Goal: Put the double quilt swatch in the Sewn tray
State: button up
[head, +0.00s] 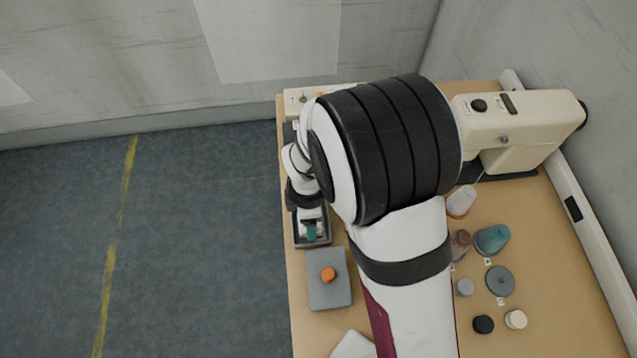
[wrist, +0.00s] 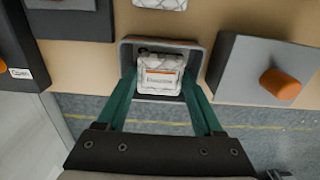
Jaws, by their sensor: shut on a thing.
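A white quilted swatch (wrist: 160,73) with an orange strip across it sits between the green fingers of my gripper (wrist: 160,84), which is shut on it. In the wrist view the swatch shows inside the outline of a small grey-rimmed tray (wrist: 202,45). I cannot tell whether it touches the tray floor. In the head view my gripper (head: 311,232) is over the same dark tray (head: 313,243) at the table's left edge, and my arm hides much around it. No name on this tray is readable.
A grey block with an orange knob (head: 328,275) stands just beside the tray. Another white quilted piece (wrist: 160,4) lies beyond the tray. A dark box with a label (wrist: 20,74) is at the left of the wrist view. A sewing machine (head: 525,125) and several spools stand right.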

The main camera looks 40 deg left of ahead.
jog(key=shift+f, duration=0.3)
jog(key=o, duration=1.2)
jog(key=shift+r, duration=0.1)
notch_tip(320, 180, up, 12)
jog(key=w+d+r+m, duration=0.3)
jog(key=d+r+m, duration=0.1)
jog(key=d+m, duration=0.25)
jog(key=s+d+r+m, duration=0.1)
jog(key=s+d+m, duration=0.2)
jog(key=d+m, duration=0.3)
jog(key=s+d+r+m+y, duration=0.1)
jog(key=s+d+r+m, duration=0.1)
jog(key=d+m, duration=0.5)
jog(key=s+d+r+m, duration=0.1)
jog(key=s+d+m, duration=0.3)
jog(key=m, duration=0.9)
jog(key=shift+d+r+y, duration=0.2)
jog(key=shift+d+y, duration=0.2)
jog(key=shift+d, duration=1.35)
